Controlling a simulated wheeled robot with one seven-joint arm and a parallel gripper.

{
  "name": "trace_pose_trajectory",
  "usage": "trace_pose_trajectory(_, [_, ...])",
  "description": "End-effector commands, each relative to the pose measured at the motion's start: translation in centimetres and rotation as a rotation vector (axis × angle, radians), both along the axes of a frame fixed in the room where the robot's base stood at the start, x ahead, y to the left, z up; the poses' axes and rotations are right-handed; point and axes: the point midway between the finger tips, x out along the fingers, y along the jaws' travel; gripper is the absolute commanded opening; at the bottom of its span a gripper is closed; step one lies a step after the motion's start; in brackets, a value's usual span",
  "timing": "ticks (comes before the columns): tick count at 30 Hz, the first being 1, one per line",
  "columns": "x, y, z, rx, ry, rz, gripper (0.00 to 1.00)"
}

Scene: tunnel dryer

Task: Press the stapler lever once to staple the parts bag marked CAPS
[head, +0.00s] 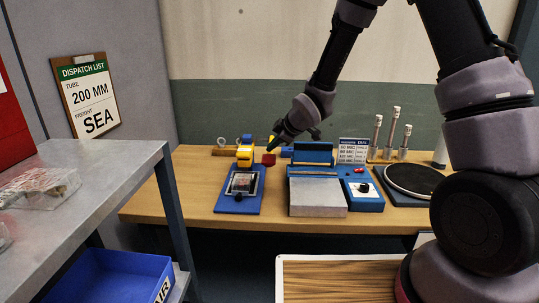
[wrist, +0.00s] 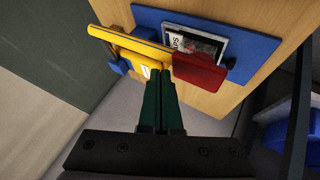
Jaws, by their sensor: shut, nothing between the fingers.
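The stapler (head: 245,153) is yellow and stands at the back of a blue base plate (head: 225,205) on the wooden bench. It also shows in the wrist view (wrist: 128,40). Its red lever (head: 268,159) sticks out to the right and also shows in the wrist view (wrist: 200,71). A clear parts bag (head: 243,183) with a pale label lies on the plate before the stapler; its marking is not readable. My gripper (head: 272,147) is shut and empty, close by the red lever. In the wrist view its green fingertips (wrist: 161,73) are beside the lever; contact cannot be told.
Right of the stapler are a blue fixture with a grey block (head: 317,197), a dial sign (head: 353,150), metal posts (head: 390,130) and a black round plate (head: 414,179). A grey table (head: 110,165) with clear bags and a blue bin (head: 115,278) stand at left.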

Motion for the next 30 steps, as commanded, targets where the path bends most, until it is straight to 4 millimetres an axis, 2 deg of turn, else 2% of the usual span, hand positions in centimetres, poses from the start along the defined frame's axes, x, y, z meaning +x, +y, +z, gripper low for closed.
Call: trace_pose_trajectory(30, [-0.1, 0.0, -1.0, -0.001, 0.003, -0.001, 0.0])
